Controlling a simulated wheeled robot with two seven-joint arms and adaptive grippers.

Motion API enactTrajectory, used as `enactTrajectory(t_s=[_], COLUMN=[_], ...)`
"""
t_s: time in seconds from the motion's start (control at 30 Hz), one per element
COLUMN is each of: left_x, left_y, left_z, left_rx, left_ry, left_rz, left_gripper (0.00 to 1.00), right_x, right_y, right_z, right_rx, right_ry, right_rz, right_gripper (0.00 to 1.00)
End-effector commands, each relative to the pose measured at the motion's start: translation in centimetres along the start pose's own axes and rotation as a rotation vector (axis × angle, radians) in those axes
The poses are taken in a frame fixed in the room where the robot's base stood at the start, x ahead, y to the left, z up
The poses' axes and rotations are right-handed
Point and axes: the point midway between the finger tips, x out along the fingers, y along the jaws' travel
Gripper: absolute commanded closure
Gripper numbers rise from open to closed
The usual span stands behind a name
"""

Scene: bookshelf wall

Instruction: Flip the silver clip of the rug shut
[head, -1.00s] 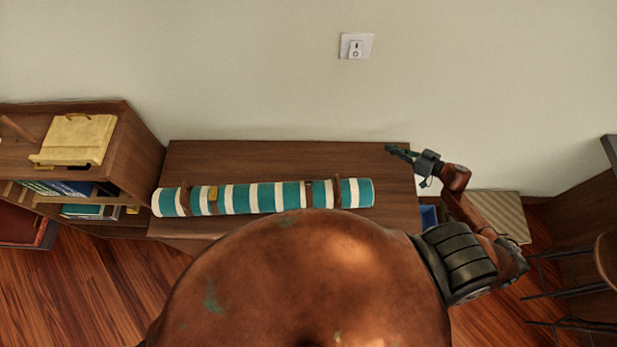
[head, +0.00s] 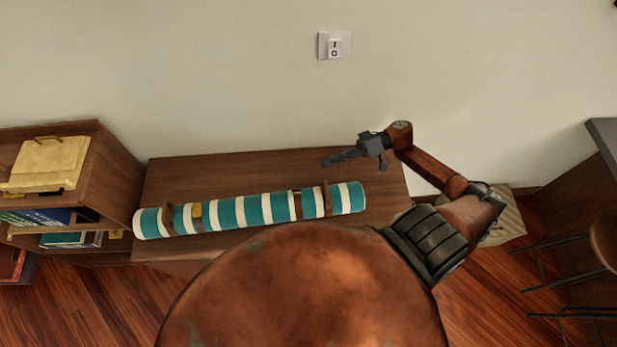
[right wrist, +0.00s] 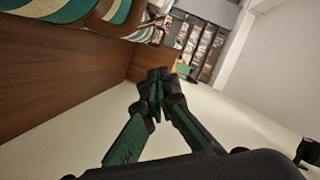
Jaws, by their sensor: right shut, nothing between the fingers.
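The rolled rug (head: 252,209) has teal and white stripes and lies lengthwise on the dark wooden top (head: 240,172). It is bound by a left brown strap (head: 167,218) and a right brown strap (head: 326,199). A gold-coloured clip (head: 197,210) shows near the left strap. I cannot make out a silver clip or its state. My right gripper (head: 326,162) is shut and empty, pointing left above the top, behind the rug's right end and apart from it. In the right wrist view its fingertips (right wrist: 156,82) meet, with the striped rug (right wrist: 122,10) at the top left. My left gripper is out of view.
A bookshelf (head: 80,185) with a yellow box (head: 48,164) on it adjoins the left end. A wall with a switch (head: 334,46) stands behind. The top behind the rug is bare.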

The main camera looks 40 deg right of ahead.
Motion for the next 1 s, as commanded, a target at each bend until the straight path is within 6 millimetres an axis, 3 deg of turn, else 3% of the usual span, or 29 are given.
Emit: enactTrajectory(t_s=[0.17,0.57,0.73,1.0], left_x=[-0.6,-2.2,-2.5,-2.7], left_y=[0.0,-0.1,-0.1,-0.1], left_z=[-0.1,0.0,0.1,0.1], left_rx=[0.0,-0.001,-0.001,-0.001], left_ry=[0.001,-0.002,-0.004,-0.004], left_rz=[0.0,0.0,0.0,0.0], left_gripper=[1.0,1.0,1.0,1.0], right_x=[2.2,10.1,10.4,10.7], right_y=[-0.2,-0.2,-0.1,0.0], right_z=[-0.1,0.0,2.6,3.9], right_rx=[-0.002,0.0,0.001,-0.003], right_ry=[0.003,0.004,0.002,0.0], right_rz=[-0.005,-0.003,0.001,0.001], right_gripper=[1.0,1.0,1.0,1.0])
